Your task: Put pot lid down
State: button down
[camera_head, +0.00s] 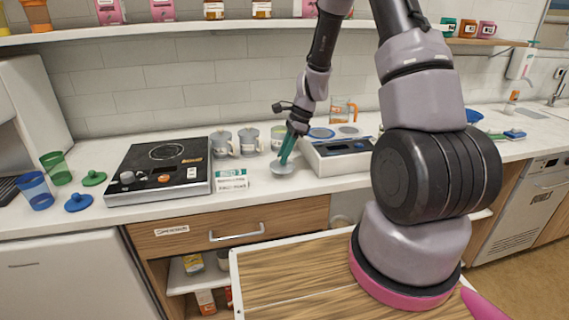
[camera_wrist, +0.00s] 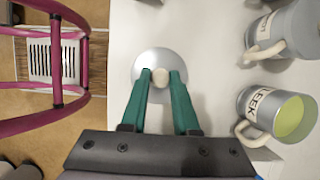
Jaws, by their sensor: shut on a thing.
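The pot lid (camera_wrist: 150,62) is a grey metal disc with a pale round knob (camera_wrist: 160,77). In the head view the lid (camera_head: 282,168) is at the counter surface, in front of the mugs and left of the right-hand appliance. My gripper (camera_wrist: 160,80) has green fingers shut on the knob from both sides. In the head view my gripper (camera_head: 286,158) points down at the lid. The lid looks level and at or very near the counter; I cannot tell if it touches. Its near part is partly hidden by the fingers in the wrist view.
A mug with green contents (camera_wrist: 290,116) and another mug (camera_wrist: 290,35) stand close to the right in the wrist view. A black cooker (camera_head: 160,168) and a small sign (camera_head: 231,181) are left of the lid. A white appliance (camera_head: 345,158) is right. Bare counter (camera_head: 290,188) lies in front.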

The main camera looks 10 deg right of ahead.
jog(key=shift+f, duration=1.45)
jog(key=shift+f, duration=0.1)
jog(key=c, duration=0.7)
grip_release()
jog(key=shift+o, duration=0.2)
jog(key=v, duration=1.2)
jog(key=s+r+n+t, duration=0.1)
jog(key=s+r+n, duration=0.15)
jog(key=r, duration=0.35)
jog(key=s+r+n+t+h, duration=0.1)
jog(key=s+r+n, duration=0.15)
jog(key=r, duration=0.35)
jog(key=s+r+n+t, duration=0.1)
jog(key=s+r+n, duration=0.15)
jog(key=r, duration=0.25)
jog(key=s+r+n+t, duration=0.2)
jog(key=s+r+n, duration=0.1)
jog(key=s, duration=0.4)
jog(key=s+r+n+t+h, duration=0.1)
jog(key=s+r+n+t, duration=0.1)
jog(key=s+r, duration=0.4)
jog(key=shift+s+d+r+n, duration=0.3)
jog(key=shift+s+n, duration=0.45)
jog(key=shift+s, duration=0.15)
